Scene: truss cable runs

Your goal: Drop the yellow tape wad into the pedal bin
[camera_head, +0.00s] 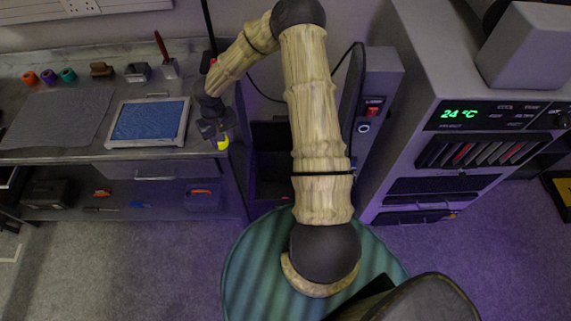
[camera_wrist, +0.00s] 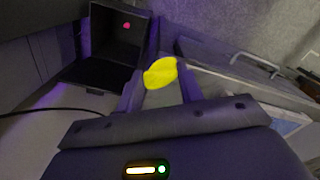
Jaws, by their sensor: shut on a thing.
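The yellow tape wad (camera_wrist: 160,73) sits between the fingertips of my gripper (camera_wrist: 160,88) in the wrist view. My gripper is shut on it. A dark box that looks like the pedal bin (camera_head: 271,133) stands just right of my gripper, between the bench and the grey cabinet. It also shows at the upper left of the wrist view (camera_wrist: 98,73), apart from the wad. Its inside is dark, and my arm hides part of its right side.
The workbench (camera_head: 90,62) holds a blue-topped tray (camera_head: 150,120), a grey mat (camera_head: 55,117), coloured rolls (camera_head: 48,77) and a brush (camera_head: 168,68). A grey cabinet (camera_head: 440,75) with a green display stands right. A black cable hangs behind my arm.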

